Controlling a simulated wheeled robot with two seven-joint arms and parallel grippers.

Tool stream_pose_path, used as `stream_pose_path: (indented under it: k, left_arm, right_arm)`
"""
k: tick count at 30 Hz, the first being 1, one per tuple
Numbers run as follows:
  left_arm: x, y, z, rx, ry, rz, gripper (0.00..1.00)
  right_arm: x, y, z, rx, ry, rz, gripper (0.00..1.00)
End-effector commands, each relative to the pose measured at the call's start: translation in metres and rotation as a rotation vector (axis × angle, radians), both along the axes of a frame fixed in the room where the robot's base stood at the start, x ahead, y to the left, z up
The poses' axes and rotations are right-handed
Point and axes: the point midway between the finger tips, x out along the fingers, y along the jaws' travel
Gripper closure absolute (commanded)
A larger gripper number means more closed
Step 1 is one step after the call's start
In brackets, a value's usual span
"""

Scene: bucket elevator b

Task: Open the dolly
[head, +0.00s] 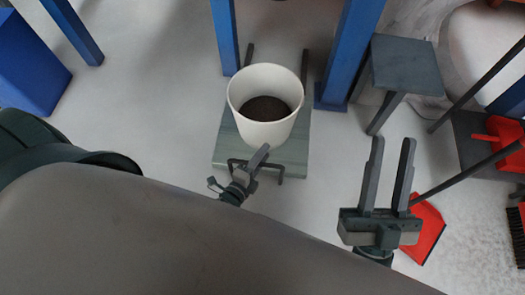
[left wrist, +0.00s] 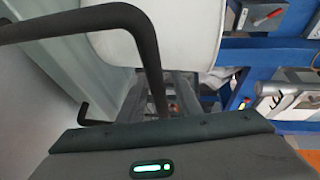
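The dolly (head: 295,150) is a flat grey-green platform on the floor. A white bucket (head: 258,132) with dark contents stands on it. A dark bent handle bar (head: 272,165) is at its near edge; the bar also crosses the left wrist view (left wrist: 146,50) close to the camera. My left gripper (head: 257,160) is at this bar, seen nearly edge-on. Its fingers overlap in the head view, and I cannot tell whether they are closed on the bar. My right gripper (head: 388,160) is open and empty, to the right of the dolly and apart from it.
Blue posts (head: 350,50) stand behind the dolly on both sides. A grey stool-like plate (head: 405,65) is at the back right. A red dustpan (head: 425,228) lies beyond my right gripper. Floor left of the dolly is clear.

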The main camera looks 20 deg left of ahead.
Motion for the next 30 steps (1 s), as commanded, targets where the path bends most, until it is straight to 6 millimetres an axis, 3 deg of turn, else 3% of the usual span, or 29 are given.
stream_pose_path:
  k: [11, 20, 30]
  left_arm:
    - [-0.017, 0.002, 0.004, -0.001, 0.001, 0.0, 0.69]
    - [-0.067, 0.008, 0.013, 0.0, 0.002, 0.001, 0.69]
    - [-0.133, 0.016, 0.025, -0.001, 0.002, 0.001, 0.69]
  right_arm:
    - [0.001, 0.002, 0.0, -0.006, 0.017, 0.003, 0.69]
    - [-0.005, 0.014, -0.022, -0.032, 0.131, 0.029, 0.69]
    - [0.011, 0.016, -0.048, -0.09, 0.284, 0.031, 0.69]
